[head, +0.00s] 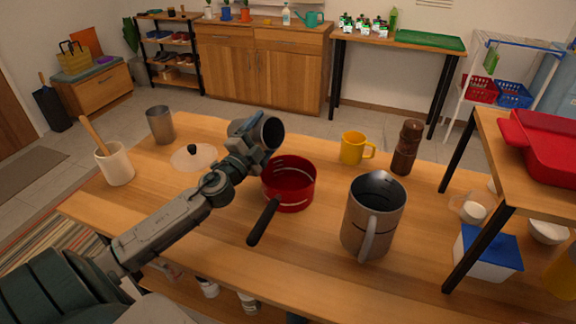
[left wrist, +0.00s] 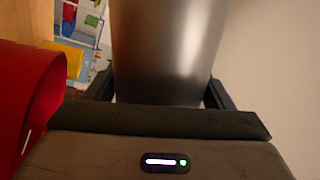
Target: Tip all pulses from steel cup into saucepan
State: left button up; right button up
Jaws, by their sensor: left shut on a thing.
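My left gripper (head: 252,140) is shut on a steel cup (head: 272,131), which also fills the middle of the left wrist view (left wrist: 168,50) between the two fingers. The cup is tilted, its dark mouth turned toward the right and the head camera. It is held above the back left rim of the red saucepan (head: 290,192), apart from it. The saucepan stands on the table with its black handle toward me. I see no pulses in the pan or cup; the cup's inside is too dark to tell. My right gripper is not in view.
A second steel cup (head: 160,124), a glass lid (head: 193,158) and a white crock (head: 117,166) stand at left. A large steel jug (head: 372,220) stands right of the pan. A yellow mug (head: 353,148) and brown grinder (head: 406,148) are behind. A raised shelf (head: 505,185) is at right.

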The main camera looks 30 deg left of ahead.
pick_arm(q)
jog(key=shift+d+r+m+p, duration=0.35)
jog(key=shift+d+m, duration=0.15)
jog(key=shift+m, duration=0.2)
jog(key=shift+s+d+r+m+h+p, duration=0.1)
jog(key=shift+d+r+m+h+p, duration=0.05)
jog(key=shift+d+m+h+p, duration=0.3)
jog(key=shift+d+m, duration=0.15)
jog(key=shift+m, duration=0.2)
jog(key=shift+d+f+m, duration=0.1)
jog(key=shift+f+m, duration=0.15)
jog(key=shift+m, duration=0.15)
jog(key=shift+d+h+b, duration=0.1)
jog(key=shift+h+b, duration=0.15)
jog(key=shift+b, duration=0.1)
jog(key=shift+f+m, duration=0.1)
jog(key=shift+m, duration=0.2)
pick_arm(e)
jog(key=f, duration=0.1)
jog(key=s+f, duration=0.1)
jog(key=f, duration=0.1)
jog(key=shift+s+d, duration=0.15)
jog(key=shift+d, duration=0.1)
pick_arm(q)
jog(key=shift+f+m, duration=0.1)
jog(key=shift+m, duration=0.2)
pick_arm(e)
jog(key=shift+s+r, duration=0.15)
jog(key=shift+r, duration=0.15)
